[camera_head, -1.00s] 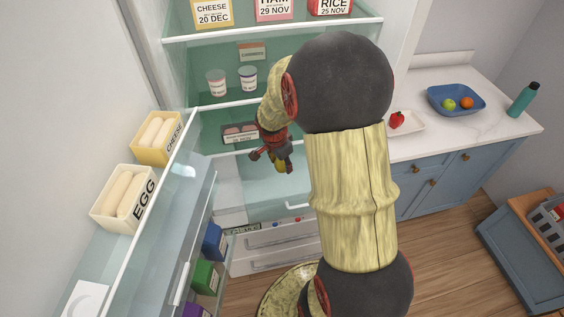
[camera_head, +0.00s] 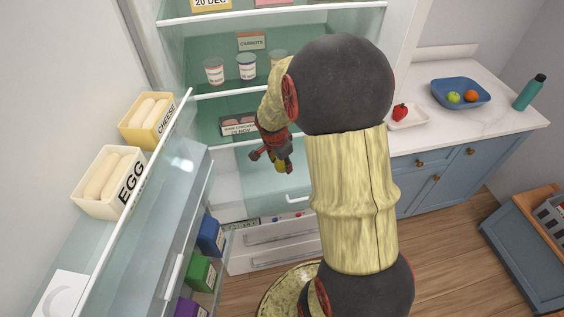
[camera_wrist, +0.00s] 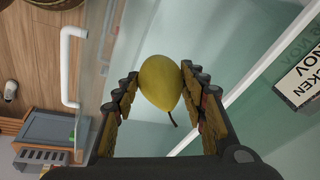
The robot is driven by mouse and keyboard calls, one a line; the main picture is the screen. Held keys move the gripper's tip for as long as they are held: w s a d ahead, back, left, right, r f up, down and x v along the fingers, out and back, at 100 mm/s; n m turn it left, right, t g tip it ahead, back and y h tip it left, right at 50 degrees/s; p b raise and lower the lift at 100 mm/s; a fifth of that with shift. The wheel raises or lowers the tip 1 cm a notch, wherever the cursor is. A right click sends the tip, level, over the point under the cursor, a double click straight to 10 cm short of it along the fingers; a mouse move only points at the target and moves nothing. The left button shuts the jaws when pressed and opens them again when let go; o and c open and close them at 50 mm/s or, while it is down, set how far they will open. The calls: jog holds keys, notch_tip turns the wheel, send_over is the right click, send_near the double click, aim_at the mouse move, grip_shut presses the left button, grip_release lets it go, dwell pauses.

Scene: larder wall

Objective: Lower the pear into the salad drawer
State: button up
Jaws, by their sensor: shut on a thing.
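A yellow-green pear (camera_wrist: 160,83) is held between the two fingers of my gripper (camera_wrist: 158,92) in the wrist view, its stem pointing down and right. In the head view, my gripper (camera_head: 276,162) hangs in front of the fridge with only a small part of the pear (camera_head: 280,168) showing. Below it is the pale, clear salad drawer (camera_head: 262,200) with a white bar handle, which also shows in the wrist view (camera_wrist: 67,66). My arm hides the drawer's right side. The pear appears above the drawer; I cannot tell the exact height.
The open fridge door (camera_head: 150,205) stands at left with egg (camera_head: 108,182) and cheese (camera_head: 152,121) boxes. A chicken pack (camera_head: 239,125) lies on the shelf above the drawer. A blue bowl (camera_head: 437,98) of fruit and a plate with a red pepper stand on the counter.

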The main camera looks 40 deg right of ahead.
jog(key=shift+f+b, duration=4.2)
jog(key=shift+f, duration=0.15)
jog(key=shift+f+b, duration=2.4)
jog(key=shift+f, duration=0.15)
jog(key=o, duration=1.3)
jog(key=shift+r, duration=0.15)
jog(key=v, duration=1.1)
jog(key=shift+a+r, duration=0.15)
jog(key=shift+r, duration=0.25)
